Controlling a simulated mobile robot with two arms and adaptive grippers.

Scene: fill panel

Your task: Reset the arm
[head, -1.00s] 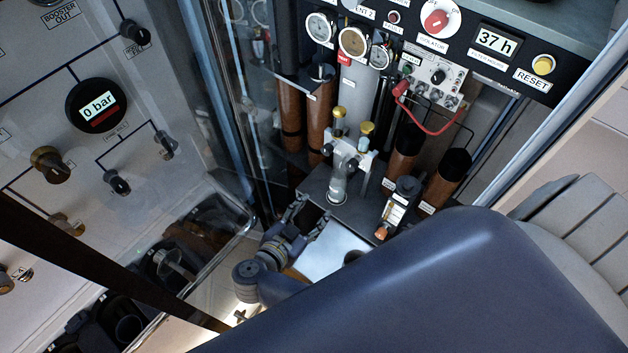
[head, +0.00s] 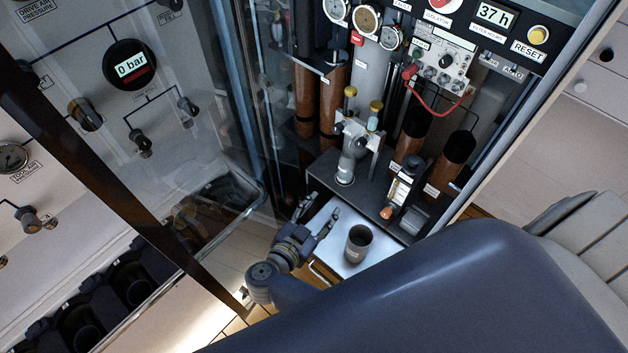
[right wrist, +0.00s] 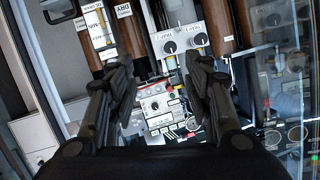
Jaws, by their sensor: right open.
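My right gripper (head: 320,207) is open and empty in the head view, low in front of the cabinet and over the left part of a pale metal shelf. In the right wrist view my right gripper (right wrist: 158,65) shows its two fingers spread, with nothing between them and the panel beyond. A dark cup (head: 358,243) with a small label stands upright on the pale shelf (head: 330,231), to the right of the gripper and apart from it. My left gripper is out of view.
The cabinet holds brown cylinders (head: 456,160), a clear-bodied fitting with brass knobs (head: 352,150) and a control box with a red cable (head: 437,62). A glass pane stands left of it, near the gripper. A 0 bar gauge (head: 131,65) sits at upper left.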

